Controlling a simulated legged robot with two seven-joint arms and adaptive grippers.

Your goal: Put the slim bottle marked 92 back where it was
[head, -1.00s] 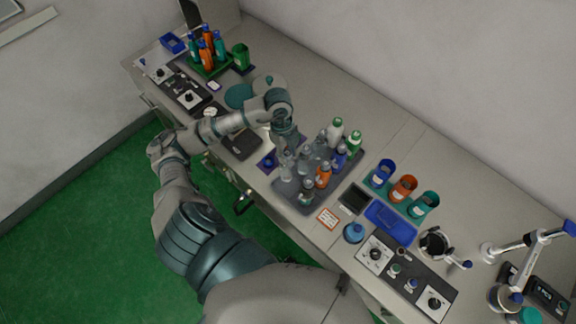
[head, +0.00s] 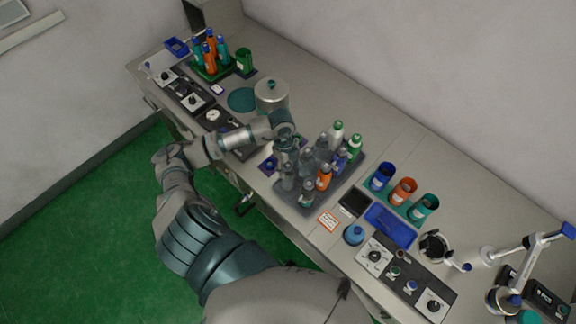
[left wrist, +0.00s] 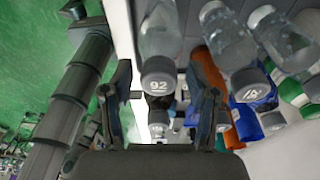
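The slim clear bottle marked 92 (left wrist: 158,82) shows its grey cap in the left wrist view, between my left gripper's two fingers (left wrist: 160,88), with a gap on each side. My left gripper (head: 286,155) is open at the left end of the bottle tray (head: 292,200) in the head view. There a clear bottle (head: 287,178) stands just below the gripper; its number is too small to read. My right gripper is not in view.
Other clear bottles, an orange bottle (head: 324,178), a blue one and green-capped ones (head: 355,144) crowd the tray. A silver canister (head: 271,97) stands behind the arm. Three coloured cups (head: 403,191) stand to the right.

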